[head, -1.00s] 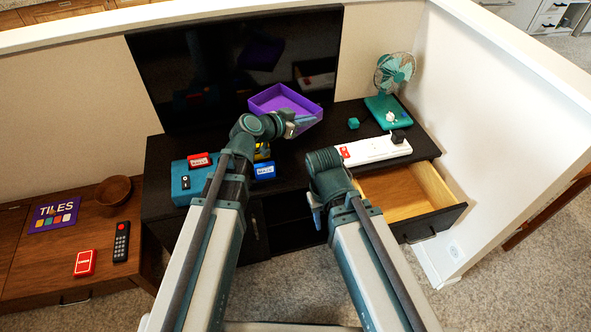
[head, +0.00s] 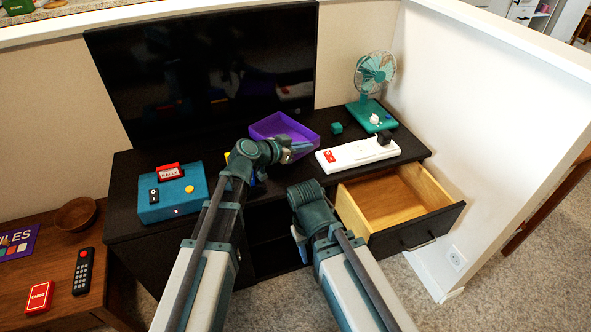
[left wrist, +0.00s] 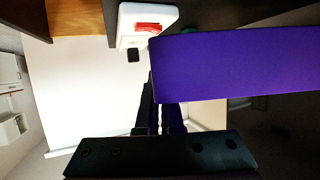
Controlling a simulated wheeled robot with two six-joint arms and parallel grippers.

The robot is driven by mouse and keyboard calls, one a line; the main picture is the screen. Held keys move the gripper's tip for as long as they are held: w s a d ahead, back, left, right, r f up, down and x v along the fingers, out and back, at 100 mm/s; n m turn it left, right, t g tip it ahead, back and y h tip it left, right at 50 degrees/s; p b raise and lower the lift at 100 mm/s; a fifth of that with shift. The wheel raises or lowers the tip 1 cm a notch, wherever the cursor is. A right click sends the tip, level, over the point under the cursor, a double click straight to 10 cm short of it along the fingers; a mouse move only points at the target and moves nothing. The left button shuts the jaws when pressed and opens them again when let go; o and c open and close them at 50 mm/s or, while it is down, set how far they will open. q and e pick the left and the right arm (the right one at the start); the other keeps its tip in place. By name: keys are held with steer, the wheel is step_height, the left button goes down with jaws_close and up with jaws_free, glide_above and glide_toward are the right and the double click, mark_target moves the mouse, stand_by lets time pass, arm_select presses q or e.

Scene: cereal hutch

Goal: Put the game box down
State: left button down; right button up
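The game box seems to be the purple open-topped box (head: 272,124), over the black TV stand beside the white power strip. My left gripper (head: 301,150) is at its near right side and appears shut on its wall. In the left wrist view the purple wall (left wrist: 240,65) fills the upper right, and the fingers (left wrist: 160,105) reach up to it. The arm hides part of the box. Whether its base touches the stand I cannot tell. My right gripper (head: 298,243) hangs low before the stand, mostly hidden by its own arm.
On the stand (head: 125,190) are a teal box (head: 172,196) with a red cartridge, the power strip (head: 358,154), a teal cube (head: 336,128) and a fan (head: 374,80). An open empty drawer (head: 385,205) juts out right. A purple TILES item (head: 20,242) lies on the left table.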

arm_select(q)
steer(key=b, duration=0.4)
glide_above(303, 176)
step_height(303, 176, down, 5)
steer(key=shift+d+r, duration=0.1)
steer(key=shift+r, duration=0.05)
step_height(303, 176, down, 4)
steer(key=b, duration=0.3)
steer(key=shift+r, duration=0.2)
steer(key=shift+f+b, duration=0.2)
steer(key=shift+b, duration=0.1)
steer(key=c, duration=1.1)
jaws_free()
steer(key=shift+r, duration=0.15)
